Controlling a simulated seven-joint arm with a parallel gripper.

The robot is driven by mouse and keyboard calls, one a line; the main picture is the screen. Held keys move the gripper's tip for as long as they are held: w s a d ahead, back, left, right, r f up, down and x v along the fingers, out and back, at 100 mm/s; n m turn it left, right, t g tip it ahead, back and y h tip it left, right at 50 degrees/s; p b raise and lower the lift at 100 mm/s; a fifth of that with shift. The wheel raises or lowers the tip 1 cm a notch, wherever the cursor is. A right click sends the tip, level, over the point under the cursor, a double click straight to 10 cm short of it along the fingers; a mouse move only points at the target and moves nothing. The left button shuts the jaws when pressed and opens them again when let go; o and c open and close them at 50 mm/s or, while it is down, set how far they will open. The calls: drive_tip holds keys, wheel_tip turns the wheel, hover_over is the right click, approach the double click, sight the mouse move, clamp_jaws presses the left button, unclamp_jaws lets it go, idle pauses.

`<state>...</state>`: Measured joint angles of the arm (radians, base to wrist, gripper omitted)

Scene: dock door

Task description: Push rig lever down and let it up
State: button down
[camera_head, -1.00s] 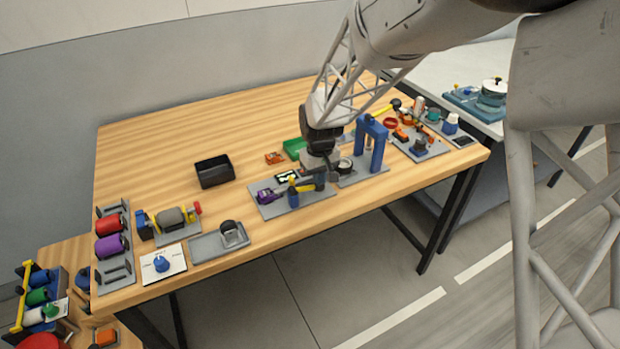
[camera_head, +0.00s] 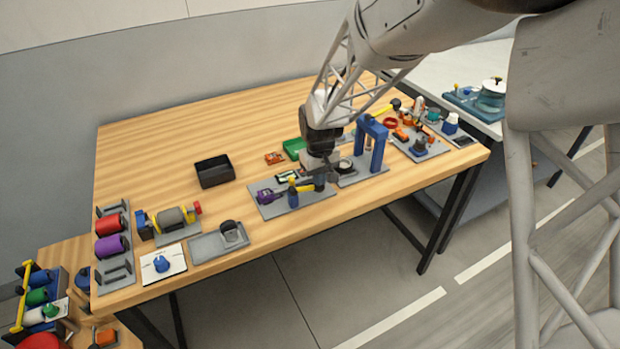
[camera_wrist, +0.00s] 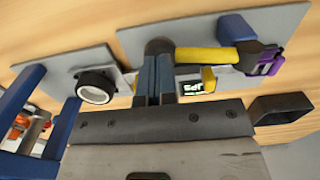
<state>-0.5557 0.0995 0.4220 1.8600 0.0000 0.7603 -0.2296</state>
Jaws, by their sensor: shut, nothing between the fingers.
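The test rig is a grey plate (camera_head: 268,210) near the table's front edge, with a blue post (camera_head: 293,195) and a yellow lever (camera_head: 305,188) with a dark end knob. My gripper (camera_head: 320,178) is shut and empty, low over the lever's knob end. In the wrist view, the yellow lever (camera_wrist: 208,59) runs left from the dark pivot by the blue post to the dark round knob (camera_wrist: 158,45). My shut fingers (camera_wrist: 155,72) are right at the knob and partly cover it. I cannot tell for certain whether they touch it.
A small screen with green marks (camera_wrist: 195,88) and a purple part (camera_head: 265,195) sit on the rig. A blue arch (camera_head: 371,145) and a black-rimmed ring (camera_wrist: 96,87) stand close on the right in the head view. A black bin (camera_head: 214,171) stands left; the table behind is clear.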

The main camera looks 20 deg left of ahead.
wheel_tip(320, 180, up, 10)
idle(1.7)
drive_tip(key=shift+d, duration=0.1)
idle(0.4)
drive_tip(key=s+d+r+m, duration=0.2)
drive_tip(key=s+d+r, duration=0.2)
drive_tip(key=d, duration=0.4)
drive_tip(key=s+d+r+m+t, duration=0.1)
drive_tip(key=s+d+r, duration=0.25)
drive_tip(key=d, duration=0.45)
drive_tip(key=s+d+r+m, duration=0.2)
drive_tip(key=s+d+r, duration=0.15)
drive_tip(key=d, duration=0.35)
drive_tip(key=s+d+m, duration=0.2)
drive_tip(key=s+d, duration=0.5)
drive_tip(key=s, duration=0.3)
drive_tip(key=s+d+m+t, duration=0.1)
drive_tip(key=s+d+m, duration=0.1)
drive_tip(key=s+d, duration=0.5)
drive_tip(key=s, duration=0.2)
drive_tip(key=shift+s+d+f+t, duration=0.2)
drive_tip(key=shift+s+d+t, duration=0.1)
drive_tip(key=shift+s, duration=0.1)
